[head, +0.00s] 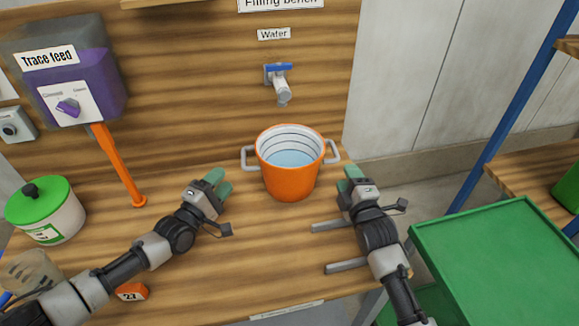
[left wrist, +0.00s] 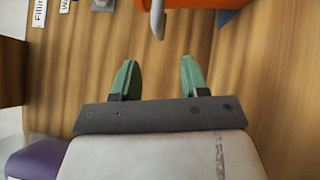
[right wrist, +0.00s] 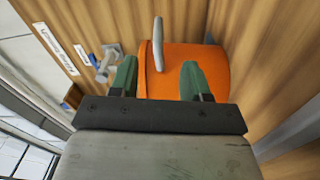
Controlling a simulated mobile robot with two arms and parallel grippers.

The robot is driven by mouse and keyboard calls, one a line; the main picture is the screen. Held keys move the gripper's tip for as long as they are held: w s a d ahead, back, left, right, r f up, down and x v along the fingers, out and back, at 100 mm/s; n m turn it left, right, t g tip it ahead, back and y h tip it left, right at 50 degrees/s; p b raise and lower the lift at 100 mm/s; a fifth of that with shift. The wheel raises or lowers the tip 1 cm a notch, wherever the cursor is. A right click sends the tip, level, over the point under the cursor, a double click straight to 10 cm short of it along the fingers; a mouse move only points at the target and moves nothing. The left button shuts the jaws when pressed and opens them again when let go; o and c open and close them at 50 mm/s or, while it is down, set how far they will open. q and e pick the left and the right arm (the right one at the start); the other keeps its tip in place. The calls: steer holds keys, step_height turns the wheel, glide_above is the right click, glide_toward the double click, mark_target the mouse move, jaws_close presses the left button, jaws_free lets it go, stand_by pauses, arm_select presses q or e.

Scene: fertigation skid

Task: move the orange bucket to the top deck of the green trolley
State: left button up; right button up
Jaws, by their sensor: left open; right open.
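The orange bucket (head: 289,178) stands upright on the wooden bench below the water tap, with water inside and a grey handle on each side. My left gripper (head: 218,184) is open and empty, left of the bucket and apart from it; one handle (left wrist: 158,18) shows ahead of its fingers in the left wrist view. My right gripper (head: 350,180) is open and empty, just right of the bucket; the other handle (right wrist: 158,45) shows ahead of its fingers, with the orange wall (right wrist: 165,75) behind. The green trolley's top deck (head: 500,260) is at the lower right, its visible part bare.
The tap (head: 281,85) is on the back panel above the bucket. A purple trace feed unit (head: 75,90) with an orange pipe (head: 118,165) and a green-lidded pot (head: 45,212) are at left. A blue post (head: 515,110) rises behind the trolley.

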mark_target(243, 154)
arm_select(q)
steer(key=x, duration=0.9)
steer(key=shift+w+d+r, duration=0.15)
steer(key=shift+w+d, duration=0.05)
steer(key=shift+d, duration=0.05)
arm_select(e)
steer(key=w, duration=0.3)
steer(key=w+a, duration=0.1)
steer(key=w, duration=0.5)
steer(key=shift+w+a+r, duration=0.15)
steer(key=shift+w+a, duration=0.05)
steer(key=shift+a, duration=0.1)
steer(key=shift+c, duration=0.2)
arm_select(q)
jaws_close()
arm_select(e)
jaws_close()
steer(key=shift+r, duration=0.2)
